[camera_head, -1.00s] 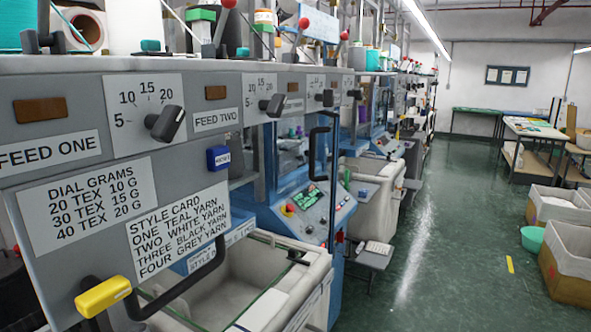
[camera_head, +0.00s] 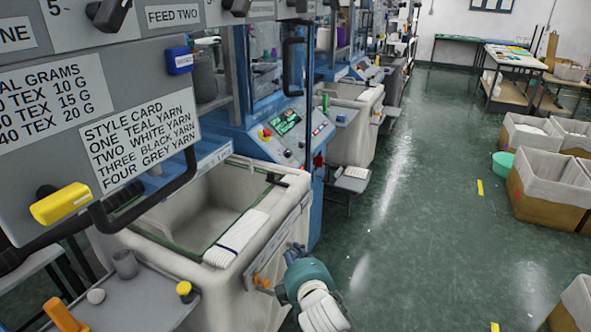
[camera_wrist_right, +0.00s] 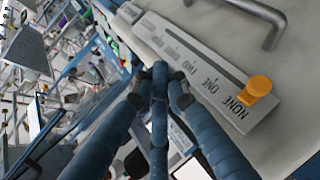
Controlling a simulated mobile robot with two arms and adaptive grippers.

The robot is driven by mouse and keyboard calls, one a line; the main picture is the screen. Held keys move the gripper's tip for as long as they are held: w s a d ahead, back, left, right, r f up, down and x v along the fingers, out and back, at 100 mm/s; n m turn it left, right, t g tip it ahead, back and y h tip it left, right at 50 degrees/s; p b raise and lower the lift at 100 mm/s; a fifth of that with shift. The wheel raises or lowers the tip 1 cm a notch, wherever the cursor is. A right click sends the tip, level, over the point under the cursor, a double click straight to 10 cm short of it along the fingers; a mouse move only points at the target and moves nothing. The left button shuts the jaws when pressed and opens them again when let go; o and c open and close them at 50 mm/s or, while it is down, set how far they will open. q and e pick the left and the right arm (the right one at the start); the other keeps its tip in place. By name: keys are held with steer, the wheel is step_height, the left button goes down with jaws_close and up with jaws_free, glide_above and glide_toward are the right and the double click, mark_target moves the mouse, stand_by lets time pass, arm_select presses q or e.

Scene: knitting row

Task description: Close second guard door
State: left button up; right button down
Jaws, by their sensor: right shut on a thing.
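A blue-framed clear guard panel (camera_head: 268,62) with a tall black handle (camera_head: 292,66) stands at upper middle in the head view. I cannot tell which guard door it is, or whether it is open or shut. My right gripper (camera_head: 294,252) is low in the head view, at the front of a pale bin and well below that handle. In the right wrist view, its fingers (camera_wrist_right: 160,78) come together beside a marked strip (camera_wrist_right: 205,70). The held thing is hidden. My left gripper is out of view.
The pale bin (camera_head: 172,262) holds a white folded piece (camera_head: 236,236) on its rim. An orange knob (camera_wrist_right: 257,88) sits by "NONE" on the strip. A yellow grip (camera_head: 62,204) and black handle are at left. The green floor aisle (camera_head: 420,220) is open; boxes (camera_head: 552,195) stand right.

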step_height(320, 180, up, 19)
steer(key=a+n+t, duration=0.1)
steer(key=n+t, duration=0.1)
steer(key=t, duration=0.1)
steer(key=w+d+p, duration=0.2)
steer(key=w+p, duration=0.1)
steer(key=w, duration=0.8)
steer(key=shift+d+f, duration=0.1)
steer(key=shift+d+n, duration=0.1)
steer(key=shift+n, duration=0.2)
